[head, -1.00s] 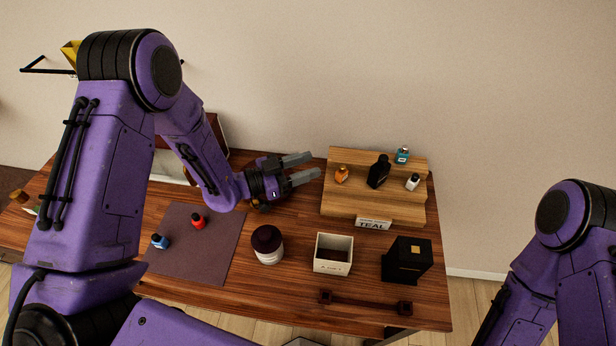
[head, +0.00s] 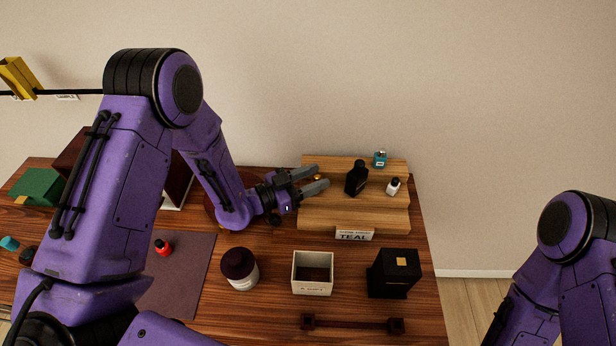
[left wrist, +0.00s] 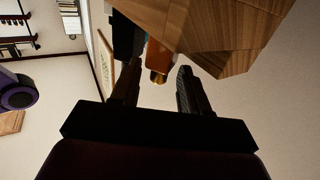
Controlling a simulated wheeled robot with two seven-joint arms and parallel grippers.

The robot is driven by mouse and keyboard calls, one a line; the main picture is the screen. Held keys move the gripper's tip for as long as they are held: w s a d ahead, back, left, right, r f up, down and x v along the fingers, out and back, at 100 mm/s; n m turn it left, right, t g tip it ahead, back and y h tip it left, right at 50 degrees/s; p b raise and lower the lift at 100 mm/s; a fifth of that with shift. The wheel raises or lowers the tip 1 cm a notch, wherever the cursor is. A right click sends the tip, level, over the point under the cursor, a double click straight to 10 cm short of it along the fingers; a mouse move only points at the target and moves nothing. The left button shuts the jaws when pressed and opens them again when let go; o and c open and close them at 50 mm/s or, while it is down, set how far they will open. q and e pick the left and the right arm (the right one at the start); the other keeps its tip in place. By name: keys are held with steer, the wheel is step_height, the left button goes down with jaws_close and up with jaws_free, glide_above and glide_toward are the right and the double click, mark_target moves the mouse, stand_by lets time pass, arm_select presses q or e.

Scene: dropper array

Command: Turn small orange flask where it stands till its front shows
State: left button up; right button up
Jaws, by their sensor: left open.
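The small orange flask (head: 318,178) stands at the left of the wooden stepped stand (head: 384,213). In the head view it is mostly hidden by my left gripper (head: 321,176), which is open with a finger on each side of it. In the left wrist view the flask (left wrist: 156,56) and its gold cap (left wrist: 158,76) show between the two fingers of the gripper (left wrist: 157,72). I cannot tell whether either finger touches it. Its front is not visible. My right arm shows at the right, but its gripper is out of view.
A black bottle (head: 357,178), a white flask (head: 393,186) and a teal flask (head: 380,159) share the stand. A TEAL sign (head: 354,235) is at its front. A dark-lidded jar (head: 240,268), white box (head: 313,272) and black box (head: 394,273) stand nearer. A red flask (head: 163,247) is on the mat.

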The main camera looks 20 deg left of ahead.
arm_select(q)
steer(key=shift+w+d+r, duration=0.1)
steer(key=shift+w+d, duration=0.3)
steer(key=shift+d, duration=0.05)
